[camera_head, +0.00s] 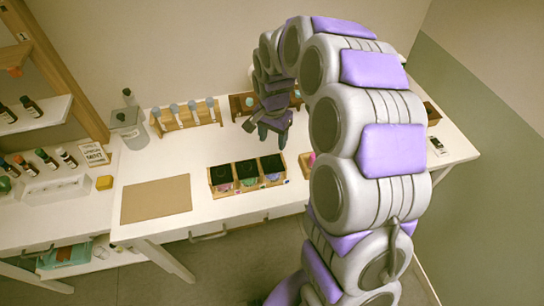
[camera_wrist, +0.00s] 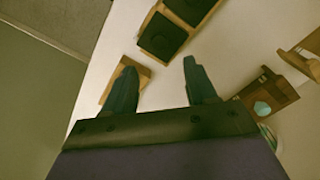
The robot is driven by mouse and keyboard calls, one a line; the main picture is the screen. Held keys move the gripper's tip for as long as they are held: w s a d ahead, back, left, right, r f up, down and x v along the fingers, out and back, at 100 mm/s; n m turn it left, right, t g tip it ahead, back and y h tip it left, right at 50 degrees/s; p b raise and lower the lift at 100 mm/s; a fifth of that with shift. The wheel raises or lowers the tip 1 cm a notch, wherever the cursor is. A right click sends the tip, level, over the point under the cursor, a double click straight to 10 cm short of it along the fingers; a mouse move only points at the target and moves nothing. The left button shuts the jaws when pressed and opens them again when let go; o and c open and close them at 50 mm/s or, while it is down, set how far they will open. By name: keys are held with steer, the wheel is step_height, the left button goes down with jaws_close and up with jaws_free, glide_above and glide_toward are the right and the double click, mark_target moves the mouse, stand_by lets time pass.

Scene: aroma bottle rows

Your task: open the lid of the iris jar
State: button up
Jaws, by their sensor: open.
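A wooden holder (camera_head: 222,191) stands on the white table in the head view, with three dark square lids in a row: left (camera_head: 221,174), middle (camera_head: 246,168) and right (camera_head: 271,163). Pinkish, green and purple bits show at their fronts. I cannot read any label, so I cannot tell which is the iris jar. The wrist view shows two dark square lids (camera_wrist: 162,36) at the top, both lying flat. My gripper (camera_head: 265,130) is behind the row in the head view. In the wrist view my gripper (camera_wrist: 156,66) is open, with nothing held between its fingers.
A rack of grey-topped tubes (camera_head: 184,115) and a grey bottle (camera_head: 128,128) stand at the back left. A brown mat (camera_head: 156,200) lies left of the holder. A small wooden box with something pink (camera_head: 309,160) is to the right, partly hidden by my arm.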

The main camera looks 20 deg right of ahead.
mark_target(273, 160)
step_height(273, 160, down, 9)
steer(key=shift+a+f+b, duration=0.1)
steer(key=shift+b, duration=0.4)
jaws_close()
stand_by(0.4)
